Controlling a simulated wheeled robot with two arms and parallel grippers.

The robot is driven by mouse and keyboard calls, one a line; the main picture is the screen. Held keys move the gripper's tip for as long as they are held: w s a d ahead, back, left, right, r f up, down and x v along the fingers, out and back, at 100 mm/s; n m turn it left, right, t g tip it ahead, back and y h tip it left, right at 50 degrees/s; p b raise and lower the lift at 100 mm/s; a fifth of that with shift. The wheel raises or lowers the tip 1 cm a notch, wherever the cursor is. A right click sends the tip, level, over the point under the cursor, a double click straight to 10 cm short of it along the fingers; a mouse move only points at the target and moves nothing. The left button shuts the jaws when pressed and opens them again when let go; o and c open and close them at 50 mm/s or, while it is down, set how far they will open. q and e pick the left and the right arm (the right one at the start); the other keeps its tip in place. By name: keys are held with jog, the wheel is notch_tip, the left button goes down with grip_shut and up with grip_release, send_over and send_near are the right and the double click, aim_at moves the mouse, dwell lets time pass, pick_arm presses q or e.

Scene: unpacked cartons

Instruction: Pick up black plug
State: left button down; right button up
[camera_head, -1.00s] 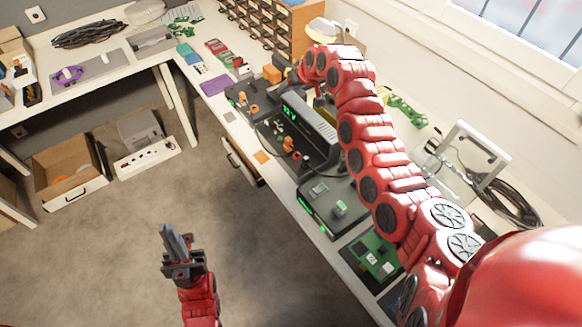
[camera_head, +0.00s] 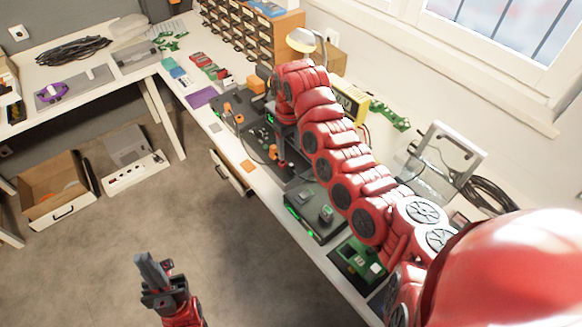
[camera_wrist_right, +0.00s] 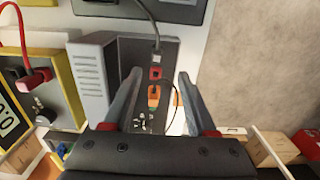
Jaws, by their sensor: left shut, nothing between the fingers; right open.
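My right gripper (camera_wrist_right: 160,76) is open in the right wrist view, with its two grey fingers apart and pointing at the front of a grey and black power supply (camera_wrist_right: 92,78). A black cable (camera_wrist_right: 150,20) runs down to a dark plug end (camera_wrist_right: 158,53) that lies in the gap between the fingers, beyond their tips. Red (camera_wrist_right: 155,73) and orange (camera_wrist_right: 154,97) connectors sit just below it. I cannot tell whether the fingers touch anything. In the head view my right arm hides most of this spot. My left gripper (camera_head: 150,272) is shut and empty above the floor.
A black box with green lights (camera_head: 314,214) and a green circuit board (camera_head: 358,262) lie on the bench nearby. A yellow meter (camera_head: 350,101) stands behind my right arm. An open drawer (camera_head: 230,172) juts out below the bench. The floor is free around my left gripper.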

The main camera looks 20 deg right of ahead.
aim_at(291, 165)
notch_tip(291, 165, down, 3)
jog(key=shift+p, duration=0.35)
jog(key=shift+s+d+f+p, duration=0.1)
jog(key=shift+f+p, duration=0.2)
jog(key=shift+f, duration=0.1)
jog(key=f, duration=0.2)
jog(key=f+p, duration=0.1)
jog(key=f, duration=0.1)
jog(key=shift+d+f, duration=0.2)
jog(key=shift+f, duration=0.1)
grip_shut()
dwell(0.6)
